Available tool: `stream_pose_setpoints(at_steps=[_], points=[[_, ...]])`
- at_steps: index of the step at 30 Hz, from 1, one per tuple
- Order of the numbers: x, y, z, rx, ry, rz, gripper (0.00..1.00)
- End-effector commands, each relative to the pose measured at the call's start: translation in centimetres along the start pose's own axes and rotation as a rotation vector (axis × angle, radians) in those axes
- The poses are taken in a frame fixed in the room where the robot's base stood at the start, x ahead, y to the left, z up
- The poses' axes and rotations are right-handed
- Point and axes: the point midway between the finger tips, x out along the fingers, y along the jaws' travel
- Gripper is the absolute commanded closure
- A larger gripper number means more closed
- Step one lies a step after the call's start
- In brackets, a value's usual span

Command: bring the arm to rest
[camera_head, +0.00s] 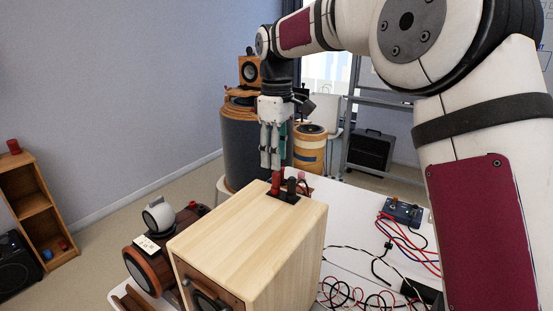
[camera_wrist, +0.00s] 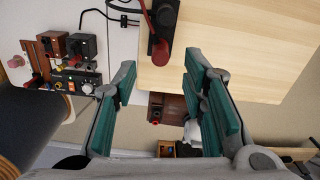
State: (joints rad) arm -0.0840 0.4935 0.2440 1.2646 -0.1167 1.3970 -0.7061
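My gripper (camera_head: 270,166) hangs from the arm with its fingers pointing down, near the back edge of a light wooden speaker box (camera_head: 245,215). In the wrist view my gripper (camera_wrist: 159,66) shows two teal-padded fingers spread apart with nothing held between them. A red terminal post (camera_head: 276,183) and a black terminal post (camera_head: 291,187) stand on the box close to the fingertips. The red post (camera_wrist: 161,50) also shows just beyond the fingertips in the wrist view. I cannot tell the exact gap between fingers and post.
The box stands on a white table (camera_head: 353,206) with red and black cables (camera_head: 345,293) and a blue meter (camera_head: 403,210) at right. A dark wood speaker (camera_head: 150,267) is at left. Behind the gripper are a large dark drum (camera_head: 247,150) and a yellow barrel (camera_head: 310,150).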

Motion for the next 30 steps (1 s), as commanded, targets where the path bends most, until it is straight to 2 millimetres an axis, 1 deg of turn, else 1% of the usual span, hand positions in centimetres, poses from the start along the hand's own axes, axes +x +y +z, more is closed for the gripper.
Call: stream_pose_setpoints(at_steps=[7,20,24,30], points=[[-1.1,0.0,0.0,0.0,0.001,0.0,0.61],[-1.1,-0.1,0.1,0.0,0.0,0.0,0.61],[-1.2,-1.1,0.7,0.0,0.0,0.0,0.61],[-1.2,-4.0,2.4,0.0,0.0,0.0,0.61]])
